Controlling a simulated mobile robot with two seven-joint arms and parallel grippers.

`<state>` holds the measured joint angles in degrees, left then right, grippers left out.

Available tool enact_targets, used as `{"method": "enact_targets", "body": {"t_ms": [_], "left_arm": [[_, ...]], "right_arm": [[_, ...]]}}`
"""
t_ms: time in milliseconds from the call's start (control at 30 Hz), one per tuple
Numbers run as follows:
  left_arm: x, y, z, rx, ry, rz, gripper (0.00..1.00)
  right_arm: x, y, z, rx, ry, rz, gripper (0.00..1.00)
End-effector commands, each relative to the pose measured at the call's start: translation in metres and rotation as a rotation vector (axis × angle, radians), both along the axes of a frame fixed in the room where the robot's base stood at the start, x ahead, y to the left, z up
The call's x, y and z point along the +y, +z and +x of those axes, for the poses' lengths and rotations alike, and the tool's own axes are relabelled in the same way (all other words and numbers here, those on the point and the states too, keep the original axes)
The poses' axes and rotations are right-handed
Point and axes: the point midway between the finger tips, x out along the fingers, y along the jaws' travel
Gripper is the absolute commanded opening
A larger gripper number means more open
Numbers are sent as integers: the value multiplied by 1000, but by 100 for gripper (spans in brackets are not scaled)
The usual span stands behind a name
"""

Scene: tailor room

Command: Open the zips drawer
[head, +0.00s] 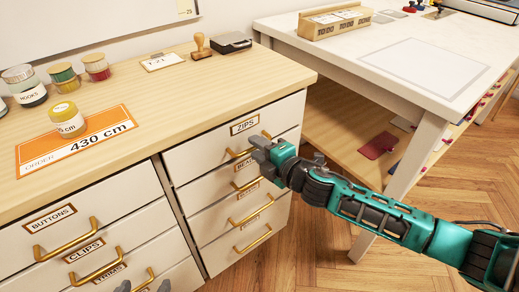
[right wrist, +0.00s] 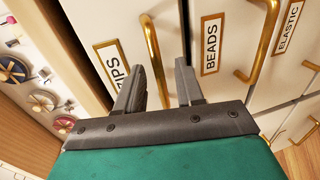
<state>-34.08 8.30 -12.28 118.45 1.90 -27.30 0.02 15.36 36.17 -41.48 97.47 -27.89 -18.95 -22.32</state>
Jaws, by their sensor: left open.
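The zips drawer (head: 200,157) is the top drawer of the right-hand stack in the wooden-topped cabinet. Its front looks flush with the drawers below. Its ZIPS label (head: 244,125) sits above a brass handle (head: 231,153), partly covered by my right gripper (head: 264,144). In the right wrist view the handle (right wrist: 153,50) runs into the space between my right gripper's two fingers (right wrist: 158,85), which stand apart; I cannot tell whether either touches it. My left gripper (head: 145,287) is open at the bottom edge of the head view, only its fingertips showing, near the lower left drawers.
Below are the beads drawer handle (head: 246,184) and more brass handles. The counter (head: 150,95) holds jars, a stamp and an order card. A white table (head: 430,65) stands at right, beyond my right arm. Wooden floor (head: 320,240) lies clear beside the cabinet.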

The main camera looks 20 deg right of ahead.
Motion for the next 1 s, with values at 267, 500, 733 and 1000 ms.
{"method": "enact_targets", "body": {"t_ms": [267,500,733,1000], "left_arm": [[0,0,0,0,0,0,79],[0,0,0,0,-1,2,79],[2,0,0,-1,-5,7,79],[2,0,1,-4,-7,9,79]], "right_arm": [[0,0,0,0,0,0,26],[0,0,0,0,0,0,3],[0,0,0,0,0,0,0],[0,0,0,0,0,0,0]]}}
